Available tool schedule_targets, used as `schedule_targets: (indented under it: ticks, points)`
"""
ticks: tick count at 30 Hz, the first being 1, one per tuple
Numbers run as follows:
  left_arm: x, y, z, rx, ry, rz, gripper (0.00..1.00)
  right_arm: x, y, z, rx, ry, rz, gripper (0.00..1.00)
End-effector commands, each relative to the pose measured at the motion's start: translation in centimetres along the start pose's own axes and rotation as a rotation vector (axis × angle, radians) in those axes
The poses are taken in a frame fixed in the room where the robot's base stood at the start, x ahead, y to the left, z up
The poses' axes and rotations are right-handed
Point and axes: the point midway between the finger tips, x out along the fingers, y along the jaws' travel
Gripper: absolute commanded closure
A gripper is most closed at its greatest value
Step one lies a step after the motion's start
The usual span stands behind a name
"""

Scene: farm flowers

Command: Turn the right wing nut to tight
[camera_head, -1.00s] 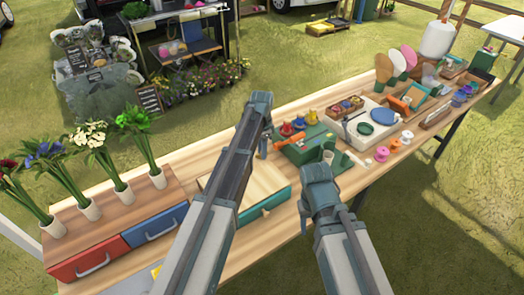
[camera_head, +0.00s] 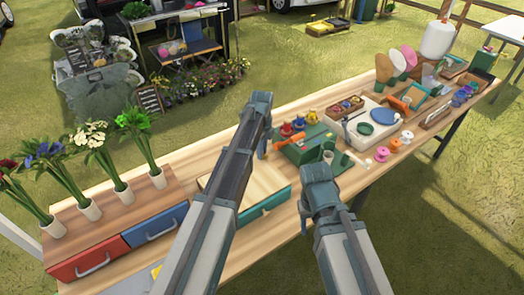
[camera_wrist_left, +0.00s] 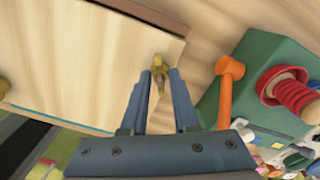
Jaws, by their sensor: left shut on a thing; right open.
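The flower press (camera_head: 240,184) is a pale wooden board over a teal base, on the middle of the table. It also fills the upper left of the left wrist view (camera_wrist_left: 85,60). A brass wing nut (camera_wrist_left: 158,68) stands at its right edge, between the fingertips of my left gripper (camera_wrist_left: 160,76); the jaws are shut on it. A second brass nut (camera_wrist_left: 4,86) shows at the left border of the wrist view. In the head view my left gripper (camera_head: 263,154) points down at the press's far right edge. My right gripper (camera_head: 303,215) hangs open to the right of the press.
A green toolbox (camera_head: 300,150) with coloured spools on top stands right beside the press, and an orange hammer-like tool (camera_wrist_left: 226,88) lies close to my left fingers. Wooden drawers (camera_head: 85,262) with vases stand left. A white tray (camera_head: 385,133) lies further right.

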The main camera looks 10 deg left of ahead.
Motion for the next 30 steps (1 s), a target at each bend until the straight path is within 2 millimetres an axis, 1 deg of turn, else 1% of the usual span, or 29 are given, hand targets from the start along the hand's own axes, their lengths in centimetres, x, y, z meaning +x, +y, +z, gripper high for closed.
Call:
schedule_targets:
  ticks: [6, 15, 22, 30]
  points:
    - [0.01, 0.03, -0.02, 0.187, 0.0, 0.001, 1.0, 0.01, 0.0, 0.0, 0.0, 0.0, 0.0, 0.5]
    - [0.01, 0.03, -0.02, 0.376, 0.0, 0.001, 1.0, 0.01, 0.0, 0.0, 0.0, 0.0, 0.0, 0.5]
    - [0.01, 0.03, -0.02, 0.453, 0.0, 0.001, 1.0, 0.01, 0.0, 0.0, 0.0, 0.0, 0.0, 0.5]
    - [0.01, 0.03, -0.02, 0.482, 0.0, 0.001, 1.0, 0.01, 0.0, 0.0, 0.0, 0.0, 0.0, 0.5]
